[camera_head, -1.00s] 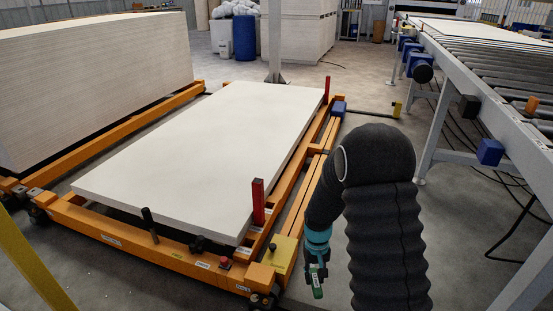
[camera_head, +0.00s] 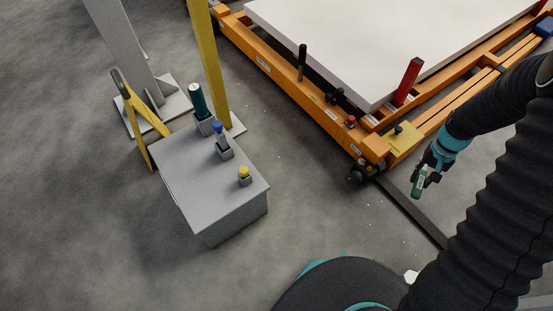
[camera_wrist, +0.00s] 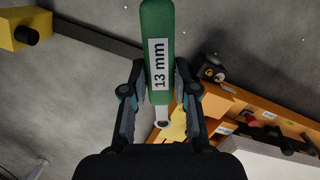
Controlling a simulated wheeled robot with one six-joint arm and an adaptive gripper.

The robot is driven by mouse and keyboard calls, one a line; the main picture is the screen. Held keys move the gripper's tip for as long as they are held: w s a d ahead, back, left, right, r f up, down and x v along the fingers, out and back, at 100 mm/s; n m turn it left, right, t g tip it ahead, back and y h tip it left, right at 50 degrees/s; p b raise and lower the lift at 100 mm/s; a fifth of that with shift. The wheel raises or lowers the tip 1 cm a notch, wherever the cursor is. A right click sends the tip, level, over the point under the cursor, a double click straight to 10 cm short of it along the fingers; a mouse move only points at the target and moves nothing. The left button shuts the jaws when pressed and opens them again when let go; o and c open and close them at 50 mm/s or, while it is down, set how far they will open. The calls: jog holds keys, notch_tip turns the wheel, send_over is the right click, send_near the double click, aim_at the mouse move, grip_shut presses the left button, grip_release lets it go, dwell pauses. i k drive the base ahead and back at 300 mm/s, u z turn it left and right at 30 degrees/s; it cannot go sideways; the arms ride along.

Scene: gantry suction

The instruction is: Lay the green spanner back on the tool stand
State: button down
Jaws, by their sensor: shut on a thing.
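The green spanner (camera_head: 419,186) is in my gripper (camera_head: 430,168), above the floor beside the orange frame in the head view. In the wrist view my gripper (camera_wrist: 160,78) is shut on the green spanner (camera_wrist: 157,25). Its green handle carries a "13 mm" label and its metal ring end points back toward the palm. A grey block-like stand (camera_head: 215,180), seemingly the tool stand, is on the floor left of centre, well away from my gripper. Dark green, blue and yellow-topped items stand in small grey holders on its top.
The orange frame (camera_head: 270,65) with a large white board (camera_head: 380,40) is at the upper right. A red post (camera_head: 408,80) rises from it. A yellow post (camera_head: 211,60) and a grey column (camera_head: 122,45) stand behind the stand. Bare floor lies between stand and frame.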

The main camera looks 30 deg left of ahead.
aim_at(177, 161)
jog(key=u, duration=0.5)
jog(key=k, duration=1.05)
jog(key=u, duration=1.2)
jog(key=i, duration=0.75)
jog(key=u, duration=0.4)
jog(key=i, duration=0.75)
jog(key=z, duration=0.25)
